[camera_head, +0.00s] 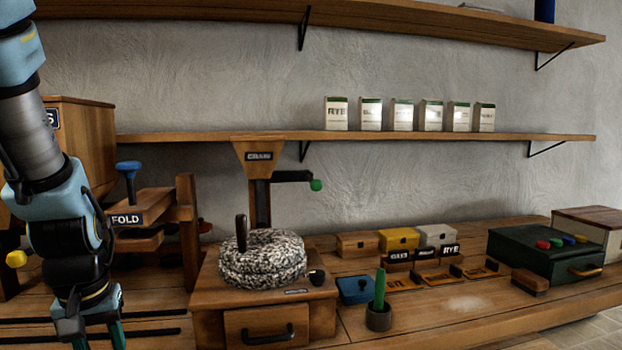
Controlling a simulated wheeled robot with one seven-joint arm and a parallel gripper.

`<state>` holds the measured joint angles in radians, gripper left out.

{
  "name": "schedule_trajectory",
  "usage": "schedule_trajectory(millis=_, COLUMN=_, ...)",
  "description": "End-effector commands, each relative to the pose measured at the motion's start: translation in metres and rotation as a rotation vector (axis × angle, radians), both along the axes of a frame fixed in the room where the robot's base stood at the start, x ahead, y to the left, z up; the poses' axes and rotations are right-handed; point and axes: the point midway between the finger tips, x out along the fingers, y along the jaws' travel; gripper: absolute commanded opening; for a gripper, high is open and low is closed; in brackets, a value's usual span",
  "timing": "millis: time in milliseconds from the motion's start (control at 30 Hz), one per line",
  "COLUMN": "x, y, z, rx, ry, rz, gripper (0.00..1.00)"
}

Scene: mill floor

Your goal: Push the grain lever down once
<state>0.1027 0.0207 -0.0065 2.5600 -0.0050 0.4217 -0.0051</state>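The grain lever (295,176) is a dark arm ending in a green knob (316,185). It sticks out roughly level to the right of the wooden hopper (258,152) labelled GRAIN, above the speckled millstone (262,258). My gripper (97,338) points down at the lower left, well to the left of the lever and lower in the picture. Its two teal fingers are apart with nothing seen between them. The fingertips are cut off by the bottom edge. Nothing touches the lever.
A wooden press labelled FOLD (128,219) with a blue-topped handle stands between my arm and the mill. A green stick in a dark cup (378,318) and small boxes stand right of the mill.

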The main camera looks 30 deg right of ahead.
Motion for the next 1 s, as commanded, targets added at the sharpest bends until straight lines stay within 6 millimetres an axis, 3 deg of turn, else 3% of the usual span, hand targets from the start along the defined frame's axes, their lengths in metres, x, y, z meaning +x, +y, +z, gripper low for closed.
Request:
schedule_trajectory(millis=33, x=0.0000, y=0.0000, z=0.0000, rx=0.000, ry=0.000, rz=0.000, gripper=0.38)
schedule_trajectory(millis=367, x=0.0000, y=0.0000, z=0.0000, rx=0.000, ry=0.000, rz=0.000, gripper=0.00)
schedule_trajectory(millis=1000, x=0.0000, y=0.0000, z=0.0000, rx=0.000, ry=0.000, rz=0.000, gripper=0.00)
